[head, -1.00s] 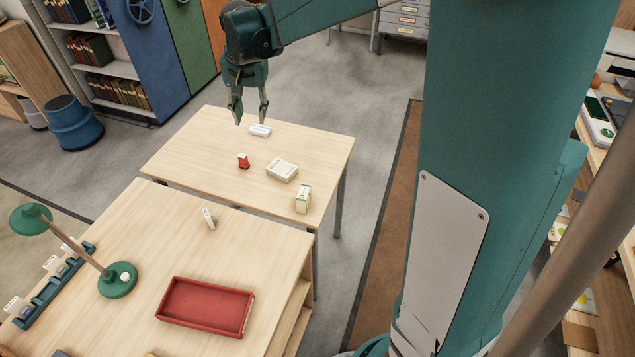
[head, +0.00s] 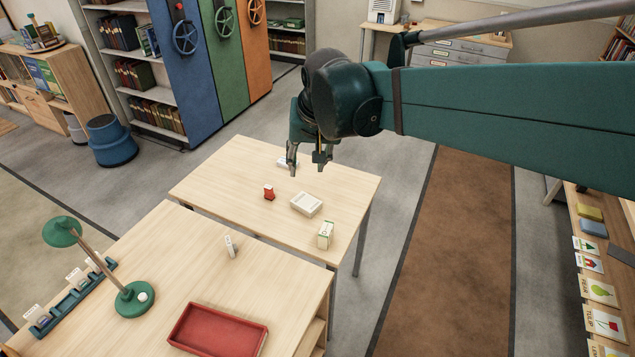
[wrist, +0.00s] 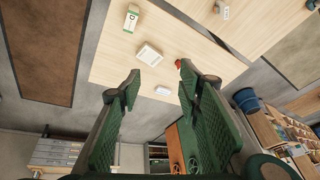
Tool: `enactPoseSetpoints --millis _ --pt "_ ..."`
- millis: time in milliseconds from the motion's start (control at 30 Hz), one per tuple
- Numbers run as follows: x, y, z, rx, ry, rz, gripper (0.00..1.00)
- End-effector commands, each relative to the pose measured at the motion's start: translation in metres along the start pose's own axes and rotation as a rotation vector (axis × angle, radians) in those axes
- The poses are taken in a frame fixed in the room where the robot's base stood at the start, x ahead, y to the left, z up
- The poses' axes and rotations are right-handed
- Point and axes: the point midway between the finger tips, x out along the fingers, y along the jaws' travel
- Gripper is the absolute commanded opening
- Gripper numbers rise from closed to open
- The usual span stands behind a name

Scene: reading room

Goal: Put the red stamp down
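The red stamp (head: 269,193) stands on the far pale wooden table (head: 222,185), left of a white box. My gripper (head: 307,167) is open and empty, in the air over the back part of that table, up and to the right of the stamp in the head view. In the wrist view, the stamp (wrist: 178,63) shows small, just beyond the right fingertip and partly hidden by it. Nothing lies between the fingers (wrist: 157,80).
Near the stamp are a white box (head: 306,204), a green-and-white carton (head: 325,235) and a small white item (head: 286,162) at the back. The near table holds a red tray (head: 218,331), a small white upright item (head: 230,246) and a green lamp (head: 134,299).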

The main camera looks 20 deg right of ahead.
Motion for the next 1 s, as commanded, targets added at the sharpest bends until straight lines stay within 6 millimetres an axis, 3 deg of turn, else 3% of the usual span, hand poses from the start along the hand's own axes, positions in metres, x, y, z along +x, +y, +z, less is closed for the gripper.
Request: enactPoseSetpoints --millis 500,1000 --pt "-0.031 0.035 0.080 -0.131 0.102 -0.018 0.35" --pt "-0.035 0.065 0.151 -0.253 0.199 -0.020 0.35"
